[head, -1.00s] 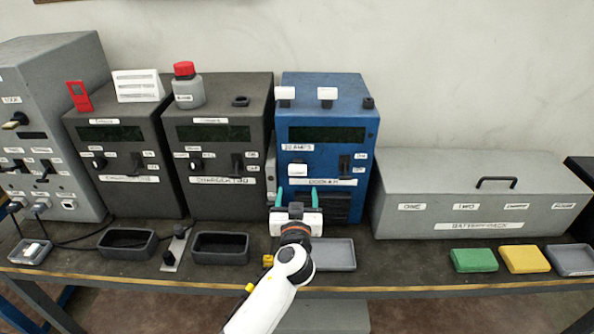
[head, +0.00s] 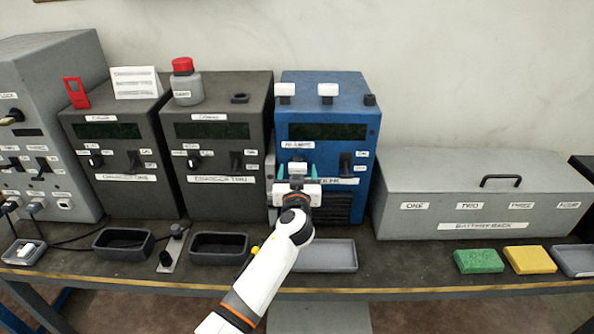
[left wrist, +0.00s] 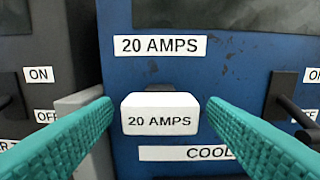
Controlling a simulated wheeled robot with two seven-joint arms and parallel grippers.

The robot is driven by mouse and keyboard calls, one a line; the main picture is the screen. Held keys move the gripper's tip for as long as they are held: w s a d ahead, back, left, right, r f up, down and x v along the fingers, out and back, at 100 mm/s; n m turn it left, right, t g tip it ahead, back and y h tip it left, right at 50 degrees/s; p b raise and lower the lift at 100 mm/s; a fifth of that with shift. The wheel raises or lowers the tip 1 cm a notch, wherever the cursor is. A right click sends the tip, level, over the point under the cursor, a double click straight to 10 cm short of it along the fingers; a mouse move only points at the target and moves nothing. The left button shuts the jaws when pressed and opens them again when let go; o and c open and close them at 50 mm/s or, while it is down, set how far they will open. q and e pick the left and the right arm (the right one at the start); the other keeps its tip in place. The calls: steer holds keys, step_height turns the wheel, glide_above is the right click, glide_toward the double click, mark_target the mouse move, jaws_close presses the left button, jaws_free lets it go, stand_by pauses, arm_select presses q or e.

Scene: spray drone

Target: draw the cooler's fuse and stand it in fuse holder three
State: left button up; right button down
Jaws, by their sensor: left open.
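The cooler (head: 350,125) is the blue box with a dark display. Its fuse, a white block marked 20 AMPS (left wrist: 160,115), sits in the cooler's front below a matching 20 AMPS label. My left gripper (head: 297,172) is in front of the cooler. Its teal fingers (left wrist: 160,125) are open, one on each side of the fuse, with a gap to it on both sides. In the head view the gripper partly hides the fuse. On the cooler's top stand two white blocks (head: 285,89) (head: 327,90) and a small black holder (head: 369,100) with no white block. No holder number is readable.
Two dark charger boxes (head: 125,195) (head: 225,195) stand left of the cooler, close beside it. A long grey battery rack (head: 480,195) stands to the right. A grey tray (head: 335,256) lies in front, with green (head: 478,261) and yellow (head: 528,260) blocks further right.

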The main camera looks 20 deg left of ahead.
arm_select(q)
steer(key=shift+b, duration=0.65)
stand_by(0.9)
steer(key=c, duration=1.3)
steer(key=v, duration=0.6)
stand_by(0.5)
stand_by(0.4)
steer(key=s+f+m+h, duration=0.2)
steer(key=s+h, duration=0.3)
steer(key=s, duration=2.2)
steer(key=shift+f+m+t, duration=0.3)
steer(key=shift+f+m, duration=0.05)
steer(key=shift+m, duration=0.25)
